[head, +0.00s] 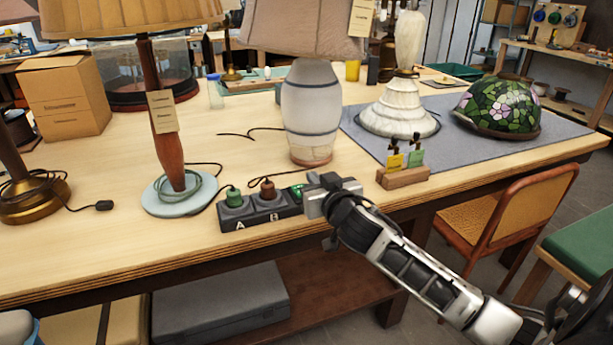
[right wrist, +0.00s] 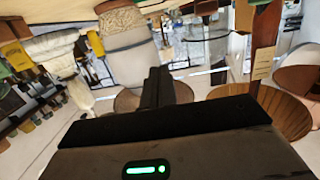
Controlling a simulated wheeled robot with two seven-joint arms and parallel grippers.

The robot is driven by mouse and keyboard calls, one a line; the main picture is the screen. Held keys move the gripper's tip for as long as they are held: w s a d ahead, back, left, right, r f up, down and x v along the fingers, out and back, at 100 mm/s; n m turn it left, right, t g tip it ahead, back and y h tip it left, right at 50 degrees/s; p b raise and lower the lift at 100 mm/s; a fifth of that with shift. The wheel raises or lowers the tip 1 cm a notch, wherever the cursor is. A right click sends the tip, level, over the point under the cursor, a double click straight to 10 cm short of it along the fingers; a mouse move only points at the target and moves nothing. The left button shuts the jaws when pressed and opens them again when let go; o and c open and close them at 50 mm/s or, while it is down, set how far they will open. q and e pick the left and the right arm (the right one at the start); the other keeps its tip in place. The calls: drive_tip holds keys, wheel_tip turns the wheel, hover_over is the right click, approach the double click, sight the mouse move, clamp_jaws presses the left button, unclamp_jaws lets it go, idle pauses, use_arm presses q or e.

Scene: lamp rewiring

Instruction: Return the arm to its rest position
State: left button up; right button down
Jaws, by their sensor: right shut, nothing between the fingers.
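My right arm (head: 425,278) reaches in from the lower right over the table's front edge. Its gripper (head: 312,202) is at the right end of the black power strip (head: 233,216), covering part of it. I cannot tell from the head view whether it touches the strip. In the right wrist view the dark fingers (right wrist: 157,88) are together with nothing between them. The strip is marked A and B and carries a green plug (head: 233,195) and a red-brown plug (head: 267,188). A green light (head: 297,191) shows beside the gripper. My left gripper is not in view.
A ceramic lamp (head: 311,115) stands just behind the gripper, and a wooden lamp (head: 167,155) stands left. A wooden tag holder (head: 403,178) is close on the right. A grey mat (head: 462,152) bears a white lamp base and stained-glass shade (head: 498,106). A chair (head: 515,207) stands right of my arm.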

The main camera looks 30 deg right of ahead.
drive_tip(key=s+a+f+n+g+y, duration=0.2)
drive_tip(key=s+a+f, duration=0.4)
drive_tip(key=f, duration=0.2)
drive_tip(key=s+a+f+n+g+y, duration=0.1)
drive_tip(key=s+a+f+g+y, duration=0.1)
drive_tip(key=s+a+f, duration=0.55)
drive_tip(key=s+a+f+n+g+y, duration=0.2)
drive_tip(key=s+a+f, duration=0.5)
drive_tip(key=s, duration=0.3)
drive_tip(key=shift+s+a+f+y, duration=0.3)
drive_tip(key=shift+s+a+y, duration=0.1)
drive_tip(key=shift+a, duration=0.15)
